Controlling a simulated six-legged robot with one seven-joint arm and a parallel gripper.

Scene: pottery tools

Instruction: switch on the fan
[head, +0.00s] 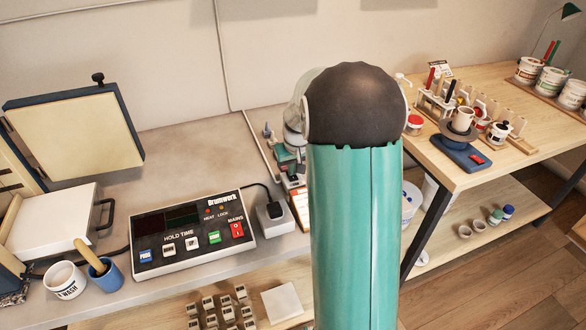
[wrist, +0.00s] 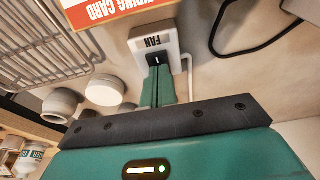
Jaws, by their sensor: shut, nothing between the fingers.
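In the wrist view a small white switch box (wrist: 148,44) is labelled FAN, with the lettering upside down. A dark rocker (wrist: 154,60) with a light mark sits on its face. My gripper (wrist: 158,72) is shut and empty, its teal fingers together. The fingertips are right at the rocker in the picture; I cannot tell whether they touch it or which way it is tipped. In the head view my arm hides the gripper and the FAN box. I cannot make out the fan itself.
An orange-edged firing card (wrist: 115,8) lies beside the box. A black cable (wrist: 225,45) curves nearby. A wire rack (wrist: 45,45) and white pots (wrist: 62,105) stand to the left. In the head view a Drumwork control panel (head: 190,268) and a plug block (head: 272,217) lie left of my arm.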

